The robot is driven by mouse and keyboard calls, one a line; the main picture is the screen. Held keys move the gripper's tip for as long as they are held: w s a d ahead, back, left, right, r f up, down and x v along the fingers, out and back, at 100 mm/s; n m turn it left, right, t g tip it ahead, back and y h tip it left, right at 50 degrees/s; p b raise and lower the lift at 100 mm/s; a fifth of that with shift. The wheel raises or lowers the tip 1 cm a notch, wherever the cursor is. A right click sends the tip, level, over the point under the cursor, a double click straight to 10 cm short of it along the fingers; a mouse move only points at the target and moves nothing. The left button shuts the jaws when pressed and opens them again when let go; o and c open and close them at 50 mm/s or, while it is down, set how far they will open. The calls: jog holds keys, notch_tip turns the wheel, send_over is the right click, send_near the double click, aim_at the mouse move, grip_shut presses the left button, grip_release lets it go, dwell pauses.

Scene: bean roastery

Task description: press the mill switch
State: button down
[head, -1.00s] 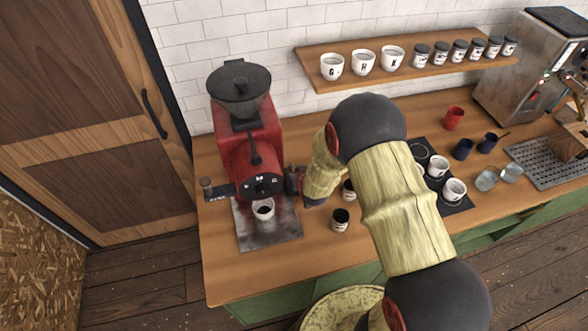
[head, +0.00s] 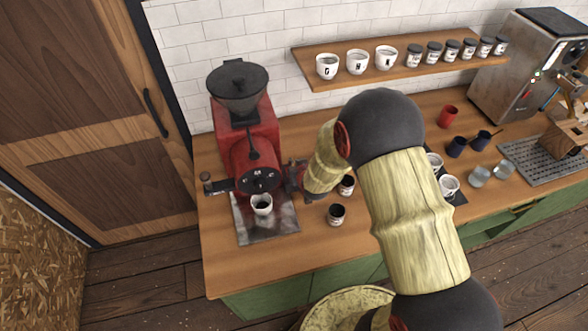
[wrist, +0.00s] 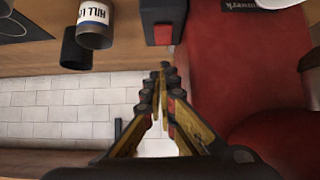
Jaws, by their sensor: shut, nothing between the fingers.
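The red mill (head: 247,150) with a dark hopper stands at the left end of the wooden counter. In the wrist view its red body (wrist: 235,60) fills the right side. In the head view my gripper (head: 297,176) is at the mill's right side, partly hidden, and the switch cannot be made out.
A white cup (head: 261,204) stands on a metal plate (head: 268,231) under the mill. Small dark jars (head: 336,214) stand close to my wrist; a labelled jar (wrist: 95,22) shows in the wrist view. A shelf (head: 400,75) with cups and jars hangs above.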

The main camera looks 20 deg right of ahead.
jog(key=v, duration=0.7)
jog(key=shift+r, duration=0.2)
jog(key=shift+s, duration=0.1)
jog(key=shift+w+a+r+b, duration=0.3)
jog(key=shift+w+b, duration=0.2)
jog(key=shift+b, duration=0.65)
jog(key=shift+d, duration=0.1)
